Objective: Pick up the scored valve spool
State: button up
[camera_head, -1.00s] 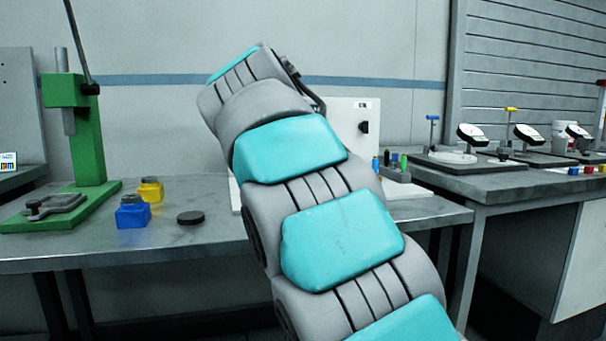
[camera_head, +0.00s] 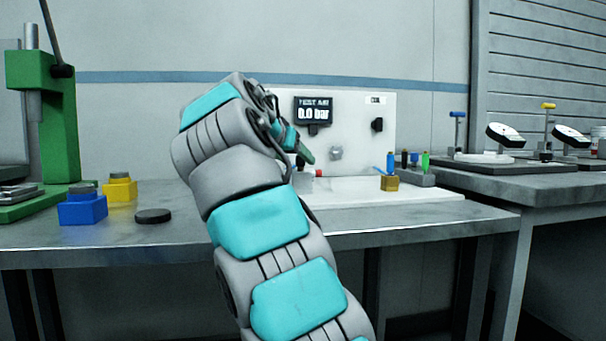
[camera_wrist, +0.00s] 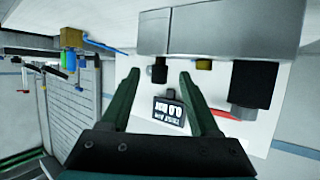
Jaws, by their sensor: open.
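My gripper (camera_wrist: 162,80) is open in the wrist view, with a dark green finger on each side. A short black stub (camera_wrist: 158,70) sticks out of a grey metal block (camera_wrist: 215,28) and shows between the fingertips. I cannot tell whether it is the scored valve spool, or whether the fingers touch it. No score marks are visible. In the head view my gripper (camera_head: 300,148) is partly hidden by my wrist, in front of the white test panel (camera_head: 355,150).
A display reading 0.0 bar (camera_head: 313,112) is on the panel. A brass block (camera_head: 389,183) and a rack of coloured pieces (camera_head: 418,178) stand right of my gripper. A blue block (camera_head: 83,210), a yellow block (camera_head: 120,190) and a dark disc (camera_head: 153,216) sit at left.

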jog(key=shift+p+x, duration=0.45)
jog(key=shift+x, duration=2.65)
jog(key=shift+r, duration=0.2)
grip_shut()
